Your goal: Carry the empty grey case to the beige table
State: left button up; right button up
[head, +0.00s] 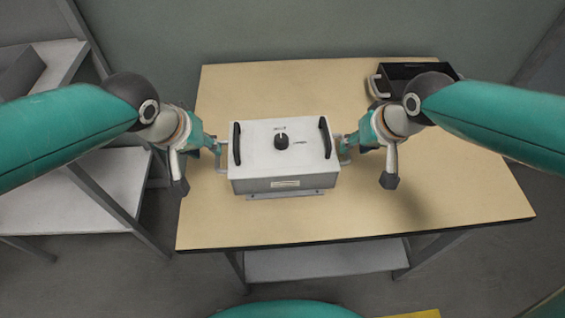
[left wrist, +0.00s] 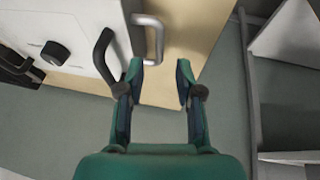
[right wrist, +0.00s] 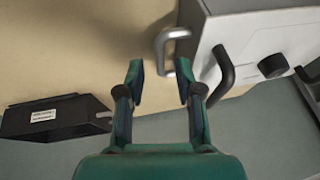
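A closed light grey case (head: 260,160) with a black knob and two black top handles is over the front middle of the beige table (head: 450,190) and appears to rest on it. Its inside is hidden. My left gripper (head: 219,148) is open at its left side; the left wrist view shows the metal side handle (left wrist: 159,40) just beyond the parted fingertips (left wrist: 162,70). My right gripper (head: 346,148) is open at its right side, with the other metal handle (right wrist: 162,50) just beyond its parted fingertips (right wrist: 160,70).
A black open box (head: 428,70) with a metal handle stands at the table's back right, behind my right arm; its label shows in the right wrist view (right wrist: 70,122). A grey shelf unit (head: 100,200) stands left of the table. The table's right front is clear.

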jog(key=v, duration=0.6)
jog(key=shift+r, duration=0.25)
jog(key=shift+s, duration=0.15)
